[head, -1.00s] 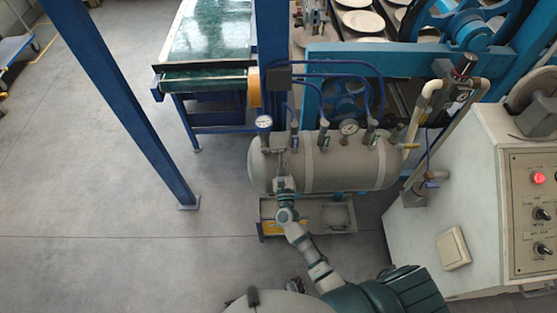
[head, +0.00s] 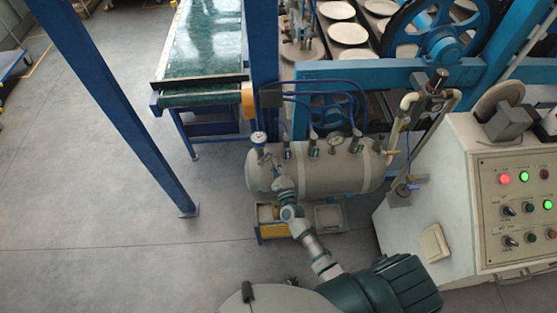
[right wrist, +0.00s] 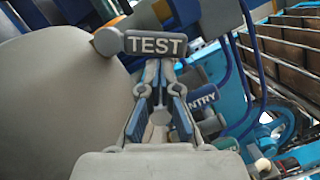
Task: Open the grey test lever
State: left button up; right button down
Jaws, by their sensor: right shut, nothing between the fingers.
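The grey test lever (right wrist: 155,45), with "TEST" in white on its flat handle, shows in the right wrist view. Its round hub is at the handle's left, beside the grey tank (right wrist: 60,95). My right gripper (right wrist: 160,70) is shut and empty, its fingertips just below the handle in the picture. I cannot tell whether they touch it. In the head view my right gripper (head: 277,170) is at the left part of the tank (head: 335,170); the lever cannot be made out there. My left gripper is not in view.
A control panel (head: 515,205) stands at right, a blue post (head: 115,105) at left. Floor between post and tank is clear.

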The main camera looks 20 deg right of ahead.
aim_at(267, 157)
jog(key=shift+w+a+r+n+p, duration=0.1)
jog(key=shift+a+r+n+p, duration=0.5)
jog(key=shift+a+n, duration=0.2)
jog(key=shift+a+r, duration=0.2)
jog(key=shift+a, duration=0.1)
jog(key=shift+w+d+r+p, duration=0.1)
jog(key=shift+w+d+p, duration=0.1)
jog(key=shift+p, duration=0.15)
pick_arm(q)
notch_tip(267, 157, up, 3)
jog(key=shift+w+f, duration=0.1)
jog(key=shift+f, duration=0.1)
pick_arm(e)
jog(key=shift+r, duration=0.1)
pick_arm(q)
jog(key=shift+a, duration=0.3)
pick_arm(e)
jog(key=shift+a, duration=0.45)
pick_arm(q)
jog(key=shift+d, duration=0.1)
pick_arm(e)
jog(key=shift+d, duration=0.2)
